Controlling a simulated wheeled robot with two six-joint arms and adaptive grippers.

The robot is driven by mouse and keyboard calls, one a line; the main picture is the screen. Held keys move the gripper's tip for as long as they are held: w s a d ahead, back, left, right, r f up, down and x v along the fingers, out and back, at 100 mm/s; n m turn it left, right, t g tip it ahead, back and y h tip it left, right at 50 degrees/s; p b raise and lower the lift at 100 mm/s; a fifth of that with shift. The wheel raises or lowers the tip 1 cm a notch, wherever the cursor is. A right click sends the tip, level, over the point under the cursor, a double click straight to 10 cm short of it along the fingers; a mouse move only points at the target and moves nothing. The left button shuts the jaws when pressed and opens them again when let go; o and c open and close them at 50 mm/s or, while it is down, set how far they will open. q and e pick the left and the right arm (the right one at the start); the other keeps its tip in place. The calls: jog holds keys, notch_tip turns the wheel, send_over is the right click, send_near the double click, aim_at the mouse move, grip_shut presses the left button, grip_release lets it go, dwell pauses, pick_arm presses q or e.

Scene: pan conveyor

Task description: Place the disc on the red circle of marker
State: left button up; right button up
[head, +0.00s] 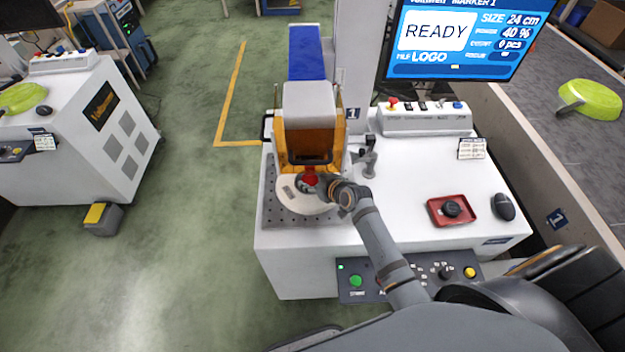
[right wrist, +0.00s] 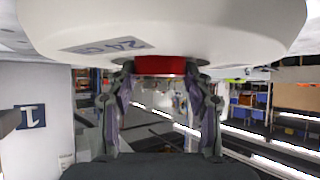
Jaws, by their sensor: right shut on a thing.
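The disc (head: 294,203) is thick, round and off-white, with a "24 CM" label that reads upside down in the right wrist view (right wrist: 200,32). It has a red hub (right wrist: 165,65) in its middle. My right gripper (head: 322,184) is shut on this hub, one finger on each side. The disc is over the perforated plate (head: 274,221) of the marker (head: 310,112), in front of its orange guard. I cannot tell whether it touches the plate. No red circle shows on the plate, part of which the disc hides. My left gripper is not in view.
A small clamp-like fixture (head: 368,160) stands right of the disc. A red tray (head: 436,219) with a black knob and a black mouse (head: 503,206) are on the white top. A control panel (head: 398,281) is at the front. A green pan (head: 590,99) lies on the conveyor.

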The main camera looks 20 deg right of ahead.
jog(key=shift+f, duration=0.15)
jog(key=o, duration=1.1)
jog(key=shift+c, duration=0.2)
jog(key=shift+s+d+r, duration=0.1)
jog(key=shift+s+r, duration=0.1)
jog(key=shift+r, duration=0.1)
jog(key=v, duration=1.1)
jog(key=shift+s, duration=0.2)
jog(key=shift+r, duration=0.15)
